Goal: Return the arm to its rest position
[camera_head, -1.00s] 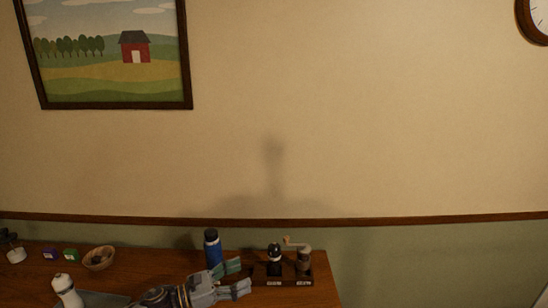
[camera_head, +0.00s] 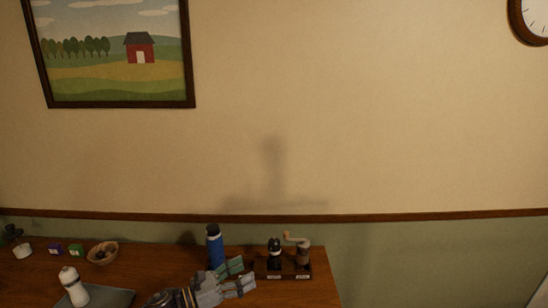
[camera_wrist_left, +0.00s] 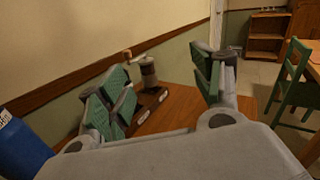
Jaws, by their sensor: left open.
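My left gripper (camera_head: 244,277) is at the lower middle of the head view, over the wooden counter (camera_head: 140,268). Its green-padded fingers are apart with nothing between them; they also show open in the left wrist view (camera_wrist_left: 165,95). The gripper is in front of a dark tray holding a grinder with a crank (camera_head: 302,254) and a dark mill (camera_head: 274,255). The grinder also shows beyond the fingers in the left wrist view (camera_wrist_left: 148,73). My right gripper is in neither view.
A blue bottle (camera_head: 214,248) stands close behind the left gripper. A white bottle (camera_head: 73,287) is on a grey tray (camera_head: 112,298) at left. A bowl (camera_head: 103,253), a green box (camera_head: 76,250) and a purple box (camera_head: 55,249) stand farther back. A green chair (camera_wrist_left: 292,75) is at right.

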